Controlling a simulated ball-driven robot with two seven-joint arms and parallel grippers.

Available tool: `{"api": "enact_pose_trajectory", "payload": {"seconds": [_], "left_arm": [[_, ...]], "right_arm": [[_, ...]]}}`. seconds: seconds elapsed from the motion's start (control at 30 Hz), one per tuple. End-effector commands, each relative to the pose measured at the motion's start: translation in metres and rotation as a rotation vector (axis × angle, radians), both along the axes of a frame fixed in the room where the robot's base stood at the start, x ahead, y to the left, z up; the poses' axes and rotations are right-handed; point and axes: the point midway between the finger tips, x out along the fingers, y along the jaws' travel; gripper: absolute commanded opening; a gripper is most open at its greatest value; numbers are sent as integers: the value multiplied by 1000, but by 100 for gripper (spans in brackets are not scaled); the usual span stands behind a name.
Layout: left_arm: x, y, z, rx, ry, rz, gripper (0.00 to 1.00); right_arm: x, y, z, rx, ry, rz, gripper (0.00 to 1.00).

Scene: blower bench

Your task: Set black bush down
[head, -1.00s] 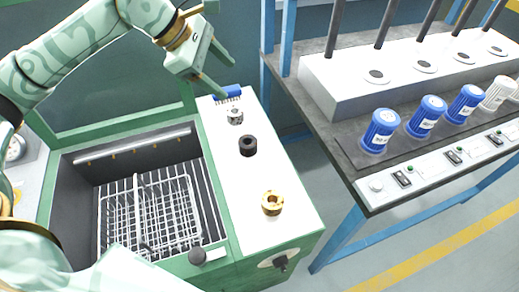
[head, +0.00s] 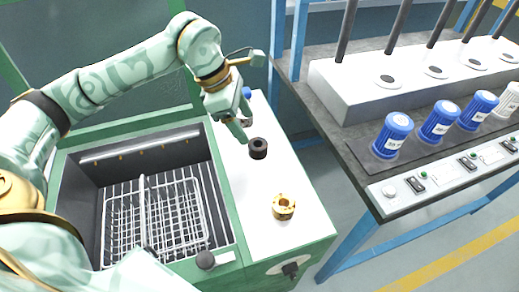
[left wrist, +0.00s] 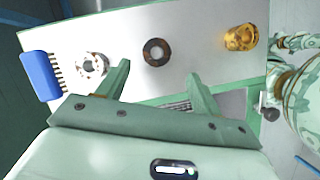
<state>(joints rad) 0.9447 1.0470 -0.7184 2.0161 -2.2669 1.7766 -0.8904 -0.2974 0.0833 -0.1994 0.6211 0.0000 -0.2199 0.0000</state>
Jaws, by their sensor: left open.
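The black bush (head: 258,148) stands upright on the white top (head: 300,228) of the green-framed washer, between the silver bush and the brass bush (head: 283,207). In the left wrist view the black bush (left wrist: 156,52) lies ahead of the fingertips, apart from both. My left gripper (head: 245,132) is open and empty just beside it, towards the back; its fingers also show in the left wrist view (left wrist: 158,75). The silver bush (left wrist: 92,66) is mostly hidden behind my gripper in the head view. My right gripper is not in view.
A blue brush (left wrist: 41,75) lies at the back end of the white top. A wire basket (head: 160,215) sits in the open washer tank on the left. A bench with blue-capped bottles (head: 392,136) stands across a gap on the right.

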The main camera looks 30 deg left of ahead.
Motion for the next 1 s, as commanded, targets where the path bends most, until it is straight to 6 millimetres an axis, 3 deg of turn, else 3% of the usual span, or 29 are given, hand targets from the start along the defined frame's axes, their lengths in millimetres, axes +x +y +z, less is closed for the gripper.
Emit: {"api": "enact_pose_trajectory", "payload": {"seconds": [0.03,0.1,0.33,0.6,0.87,0.9,1.0], "left_arm": [[1,-4,-14,-2,6,-1,66],[4,-8,-24,-3,3,-2,66],[8,-15,-42,-2,1,-1,66],[18,-26,-81,-1,3,0,66],[19,-28,-83,0,-2,1,66],[19,-28,-83,0,-2,1,63],[19,-28,-83,0,-2,-1,35]], "right_arm": [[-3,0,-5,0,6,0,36],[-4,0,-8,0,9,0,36],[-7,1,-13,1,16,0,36],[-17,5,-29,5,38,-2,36],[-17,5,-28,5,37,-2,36],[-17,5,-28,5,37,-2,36],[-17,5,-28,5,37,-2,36]]}}
